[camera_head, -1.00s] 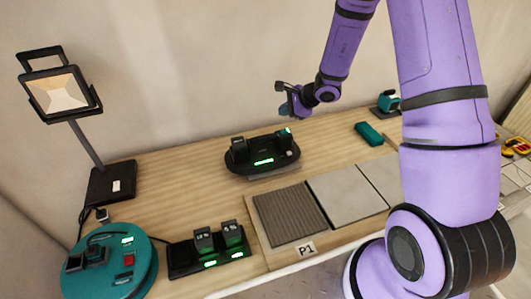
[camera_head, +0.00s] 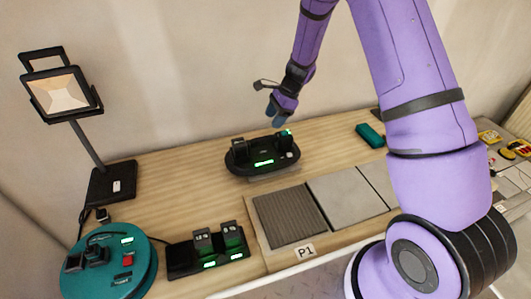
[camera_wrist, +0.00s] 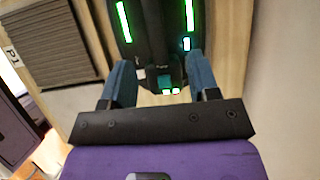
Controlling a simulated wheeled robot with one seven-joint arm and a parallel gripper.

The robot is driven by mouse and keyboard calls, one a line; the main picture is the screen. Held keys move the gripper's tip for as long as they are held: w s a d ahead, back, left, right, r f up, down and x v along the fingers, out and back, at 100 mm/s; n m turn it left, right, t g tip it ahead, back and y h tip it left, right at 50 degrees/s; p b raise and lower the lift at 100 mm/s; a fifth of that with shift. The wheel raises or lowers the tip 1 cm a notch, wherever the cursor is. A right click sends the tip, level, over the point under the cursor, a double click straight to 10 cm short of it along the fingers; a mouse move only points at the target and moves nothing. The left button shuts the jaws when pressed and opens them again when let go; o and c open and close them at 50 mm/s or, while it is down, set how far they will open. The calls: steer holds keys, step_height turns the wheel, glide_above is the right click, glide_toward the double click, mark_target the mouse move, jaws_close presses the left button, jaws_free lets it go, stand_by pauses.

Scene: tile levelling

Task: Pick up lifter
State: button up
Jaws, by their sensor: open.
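The lifter appears to be the black oval device (camera_head: 262,158) on the wooden table, with two upright black parts and a green lit display. In the wrist view the black device (camera_wrist: 155,30) fills the top middle, with long green lights and a small lit end pointing toward my gripper. My gripper (camera_head: 277,112) hangs just above and behind the right end of the device in the head view. Its two blue fingers (camera_wrist: 160,72) are open in the wrist view, on either side of the device's near end. Nothing is held, and I cannot tell whether the fingers touch it.
A ribbed tile (camera_head: 290,217) and grey tiles (camera_head: 345,193) lie in front of the device. A black charger (camera_head: 207,255) and a teal round unit (camera_head: 115,268) are front left. A lamp (camera_head: 110,183) stands at left. A teal block (camera_head: 370,135) lies at right.

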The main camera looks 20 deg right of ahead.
mark_target(265, 137)
steer(key=shift+d+f+h, duration=0.1)
steer(key=shift+h, duration=0.2)
steer(key=shift+f, duration=0.25)
steer(key=x, duration=0.9)
steer(key=shift+s+a+f, duration=0.1)
steer(key=shift+s+a, duration=0.15)
steer(key=shift+a, duration=0.1)
steer(key=shift+a+f, duration=0.15)
steer(key=shift+f, duration=0.2)
steer(key=shift+f, duration=0.25)
jaws_close()
